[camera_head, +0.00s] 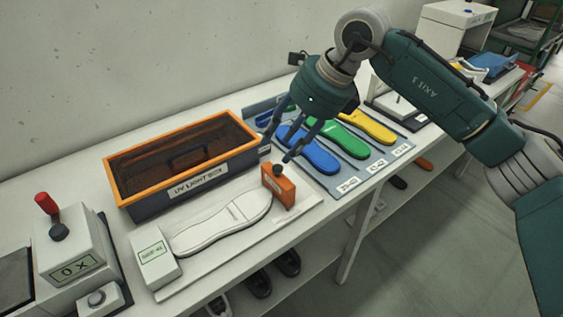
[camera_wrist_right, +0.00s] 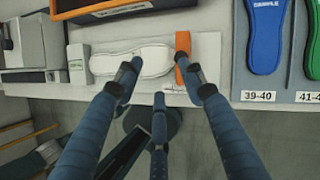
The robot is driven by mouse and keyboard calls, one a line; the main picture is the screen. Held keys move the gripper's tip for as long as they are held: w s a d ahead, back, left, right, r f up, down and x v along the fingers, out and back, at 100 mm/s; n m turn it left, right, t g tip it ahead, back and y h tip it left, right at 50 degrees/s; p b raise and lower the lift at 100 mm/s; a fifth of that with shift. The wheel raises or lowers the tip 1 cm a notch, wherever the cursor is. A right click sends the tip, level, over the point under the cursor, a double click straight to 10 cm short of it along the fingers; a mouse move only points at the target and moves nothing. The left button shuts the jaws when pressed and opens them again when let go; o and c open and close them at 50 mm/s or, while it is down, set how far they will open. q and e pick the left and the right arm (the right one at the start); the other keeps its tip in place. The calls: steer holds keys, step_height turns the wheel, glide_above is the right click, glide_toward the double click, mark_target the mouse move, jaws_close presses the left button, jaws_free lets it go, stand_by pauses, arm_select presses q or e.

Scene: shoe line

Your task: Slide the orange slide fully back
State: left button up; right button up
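The orange slide (camera_head: 279,187) is an upright block with a dark round knob on top, on the right part of a white measuring board (camera_head: 216,254). A white shoe sole (camera_head: 222,224) lies on the board between the slide and a white block (camera_head: 154,258) with a green-edged label. The sole's right end is at or very near the slide. My right gripper (camera_head: 280,147) is open and empty, just above and behind the slide. In the right wrist view the slide (camera_wrist_right: 183,58) shows near the right fingertip; contact cannot be told. My left gripper is not in view.
A UV light box (camera_head: 200,181) with an orange rim stands behind the board. A grey mat (camera_head: 376,165) with blue, green and yellow soles lies right of it. A device with a red-topped lever (camera_head: 72,245) is at left. Shoes sit on the shelf below.

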mark_target(278, 167)
steer(key=shift+h, duration=0.6)
steer(key=w+f, duration=0.1)
steer(key=f, duration=0.1)
steer(key=w+f+p, duration=0.1)
steer(key=f, duration=0.2)
steer(key=w+f+p, duration=0.1)
steer(key=f, duration=0.2)
steer(key=shift+a+f, duration=0.15)
steer(key=shift+w+a+f+p, duration=0.1)
steer(key=shift+a+f+p, duration=0.15)
steer(key=shift+f, duration=0.35)
steer(key=shift+d, duration=0.1)
jaws_close()
